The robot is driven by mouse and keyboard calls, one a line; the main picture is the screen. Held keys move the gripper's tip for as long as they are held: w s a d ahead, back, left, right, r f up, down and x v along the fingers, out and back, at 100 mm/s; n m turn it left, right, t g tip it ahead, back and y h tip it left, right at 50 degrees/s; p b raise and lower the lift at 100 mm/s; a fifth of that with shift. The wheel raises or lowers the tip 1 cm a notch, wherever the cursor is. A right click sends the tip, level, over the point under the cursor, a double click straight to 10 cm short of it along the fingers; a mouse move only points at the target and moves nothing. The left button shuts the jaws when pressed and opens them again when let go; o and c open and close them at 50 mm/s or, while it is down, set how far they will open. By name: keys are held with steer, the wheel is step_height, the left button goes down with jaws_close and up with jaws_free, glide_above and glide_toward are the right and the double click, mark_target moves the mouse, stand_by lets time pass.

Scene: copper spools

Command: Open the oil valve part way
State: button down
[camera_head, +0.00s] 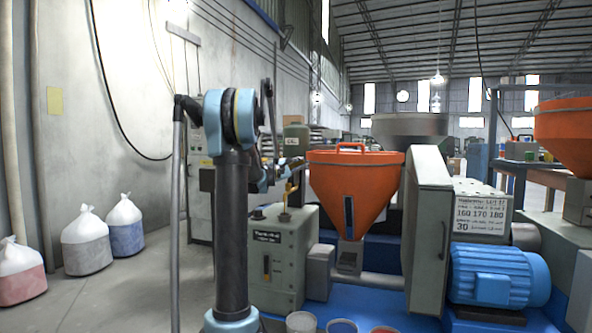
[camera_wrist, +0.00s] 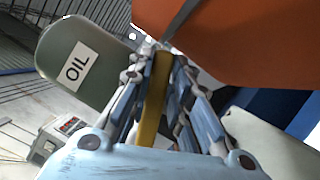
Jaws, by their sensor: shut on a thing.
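A grey-green tank with a white OIL label (camera_wrist: 81,66) fills the upper left of the wrist view; its top part also shows in the head view (camera_head: 297,139), behind my arm. A yellow valve lever (camera_wrist: 152,105) runs between the fingers of my gripper (camera_wrist: 158,75). My gripper is shut on this lever. In the head view, my gripper (camera_head: 284,168) is small and partly hidden among arm links, left of the orange hopper. A yellow piece (camera_head: 291,187) shows just below it. The valve body cannot be made out clearly.
The orange hopper (camera_head: 355,187) stands close to the right of my gripper and fills the wrist view's upper right (camera_wrist: 250,40). A grey-green control box (camera_head: 278,255) is below. A blue motor (camera_head: 497,275) is at right. Several bags stand on the open floor at left.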

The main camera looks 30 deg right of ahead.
steer(key=shift+w+a+r+n+t, duration=0.2)
steer(key=shift+n+t, duration=0.5)
steer(key=shift+n, duration=0.95)
steer(key=shift+w+a+r+n+t, duration=0.2)
steer(key=shift+n+t, duration=0.5)
steer(key=shift+n, duration=0.9)
steer(key=shift+w+a+r+n+t, duration=0.2)
steer(key=shift+n+t, duration=0.5)
steer(key=shift+n, duration=0.95)
steer(key=shift+d+r, duration=0.1)
steer(key=c, duration=1.5)
jaws_free()
steer(key=v, duration=1.2)
steer(key=shift+w+f, duration=0.1)
steer(key=shift+f, duration=0.15)
